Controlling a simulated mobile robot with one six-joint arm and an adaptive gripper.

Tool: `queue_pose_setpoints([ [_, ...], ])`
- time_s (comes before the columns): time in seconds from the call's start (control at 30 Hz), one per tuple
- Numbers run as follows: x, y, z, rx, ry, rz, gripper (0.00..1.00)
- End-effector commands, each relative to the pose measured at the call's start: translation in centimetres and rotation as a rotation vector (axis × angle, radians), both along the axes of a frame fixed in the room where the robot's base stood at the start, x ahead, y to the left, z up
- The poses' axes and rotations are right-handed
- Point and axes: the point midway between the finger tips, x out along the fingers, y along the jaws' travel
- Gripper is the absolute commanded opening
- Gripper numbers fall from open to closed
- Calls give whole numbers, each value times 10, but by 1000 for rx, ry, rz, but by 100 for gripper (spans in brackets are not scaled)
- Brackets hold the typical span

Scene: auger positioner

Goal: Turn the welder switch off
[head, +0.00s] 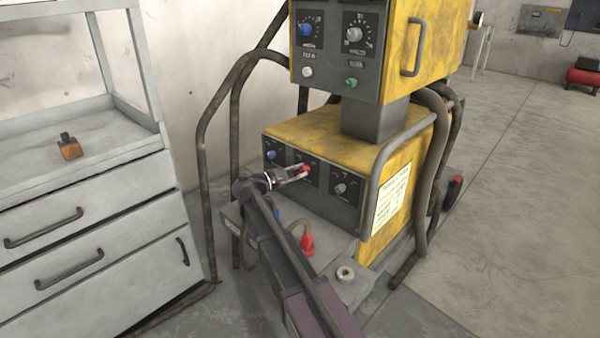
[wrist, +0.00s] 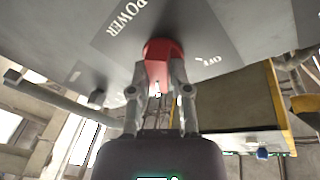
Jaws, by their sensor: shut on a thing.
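The welder (head: 330,130) is a worn yellow machine with a dark front panel. Its red switch (head: 305,168) sits in the middle of the lower panel, between a blue knob and a grey knob. In the wrist view the red switch (wrist: 160,62) is close up, between the printed words POWER and OFF. My gripper (head: 298,172) reaches the switch from the front left. In the wrist view my gripper (wrist: 158,78) has one finger on each side of the switch's red grip and is shut on it. The fingers partly cover the switch.
The blue knob (head: 271,155) and grey knob (head: 340,188) flank the switch. A bent metal rail (head: 203,140) and a grey cabinet (head: 90,235) stand to the left. A red plug with a cable (head: 307,243) is below. The floor at the right (head: 500,200) is clear.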

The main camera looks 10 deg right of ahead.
Motion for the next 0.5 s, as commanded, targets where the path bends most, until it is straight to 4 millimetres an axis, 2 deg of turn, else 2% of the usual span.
queue_pose_setpoints([
  [0.5,3,1,-2,-225,300,4,0],
])
